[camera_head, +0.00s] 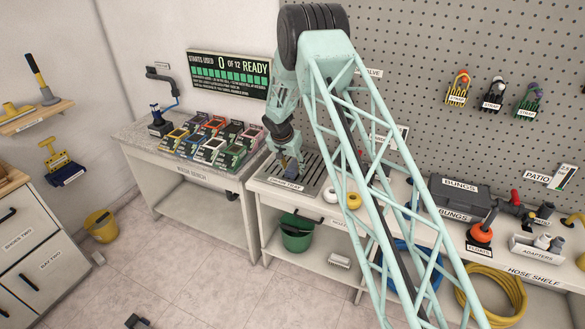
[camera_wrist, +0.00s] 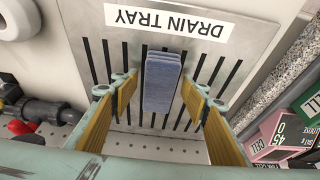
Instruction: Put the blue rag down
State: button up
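The blue rag (camera_wrist: 163,82) shows in the wrist view as a narrow folded block over the slots of the drain tray (camera_wrist: 208,50). My gripper (camera_wrist: 160,90) is open, its two yellow-padded fingers on either side of the rag. A gap shows between the rag and the left finger; the right finger is very close to it. In the head view my gripper (camera_head: 290,160) points down at the drain tray (camera_head: 311,185), with the rag mostly hidden there. The rag appears to rest on the tray, though its underside is hidden.
White and yellow rings (camera_head: 353,200) lie right of the tray. Several coloured cell boxes (camera_head: 212,150) stand on the left bench. A bungs case (camera_head: 460,197) is farther right. A green bucket (camera_head: 296,232) stands below the tray.

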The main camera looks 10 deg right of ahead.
jog(key=shift+r, duration=0.1)
dwell(0.4)
jog(key=shift+r, duration=0.2)
jog(key=v, duration=1.1)
jog(key=shift+r+p, duration=0.3)
jog(key=shift+p, duration=0.15)
jog(key=shift+s+a, duration=0.1)
dwell(0.3)
